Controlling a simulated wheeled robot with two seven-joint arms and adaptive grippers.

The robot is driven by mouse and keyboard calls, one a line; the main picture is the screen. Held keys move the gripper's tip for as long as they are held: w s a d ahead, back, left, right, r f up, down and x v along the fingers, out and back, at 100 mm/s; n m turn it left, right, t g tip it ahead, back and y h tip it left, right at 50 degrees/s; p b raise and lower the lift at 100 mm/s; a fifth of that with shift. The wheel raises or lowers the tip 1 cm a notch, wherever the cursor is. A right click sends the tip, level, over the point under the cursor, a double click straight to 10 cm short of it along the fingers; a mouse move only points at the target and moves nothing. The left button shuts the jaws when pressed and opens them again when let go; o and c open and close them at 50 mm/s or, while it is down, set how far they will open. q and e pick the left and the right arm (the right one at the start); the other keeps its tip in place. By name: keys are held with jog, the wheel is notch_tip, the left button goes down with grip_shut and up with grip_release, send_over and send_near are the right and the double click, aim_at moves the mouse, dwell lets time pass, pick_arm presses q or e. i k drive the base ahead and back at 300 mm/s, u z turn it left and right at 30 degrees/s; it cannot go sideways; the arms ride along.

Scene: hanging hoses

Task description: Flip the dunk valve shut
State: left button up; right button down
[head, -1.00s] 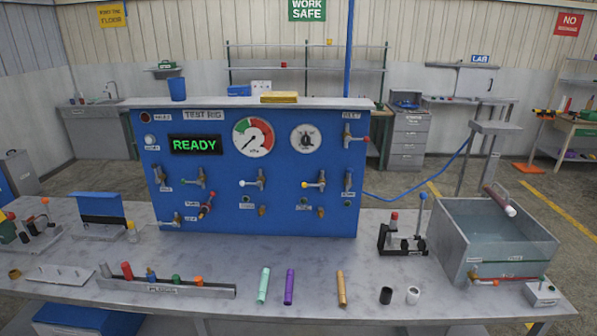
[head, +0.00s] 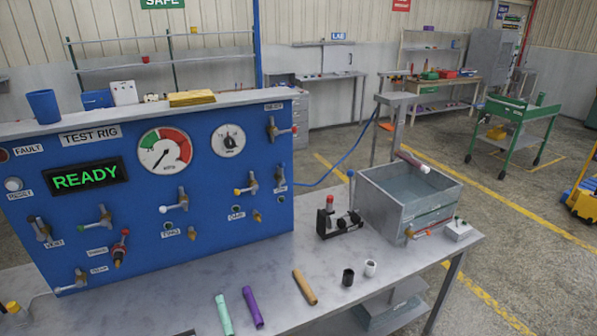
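A grey open tank (head: 385,210) holding water stands at the right end of the bench. A small brass valve (head: 409,232) with a red-orange lever (head: 424,232) sits low on its front wall, the lever pointing right, roughly along the wall. A label strip on the tank is too small to read, so I cannot confirm this is the dunk valve. A dark red cylinder with a white end (head: 412,162) is at the tank's back rim, below a grey stand (head: 398,98). Neither of my grippers is in view.
A blue test rig panel (head: 150,215) reading READY carries several valves and two gauges. A small clamp fixture (head: 338,220), black (head: 347,277) and white (head: 370,268) cups, and green (head: 223,314), purple (head: 252,307) and tan (head: 304,287) tubes are on the bench. A grey box (head: 458,230) sits right of the valve.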

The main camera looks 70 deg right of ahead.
aim_at(282, 165)
jog(key=z, duration=0.9)
jog(key=i, duration=0.85)
jog(key=z, duration=0.9)
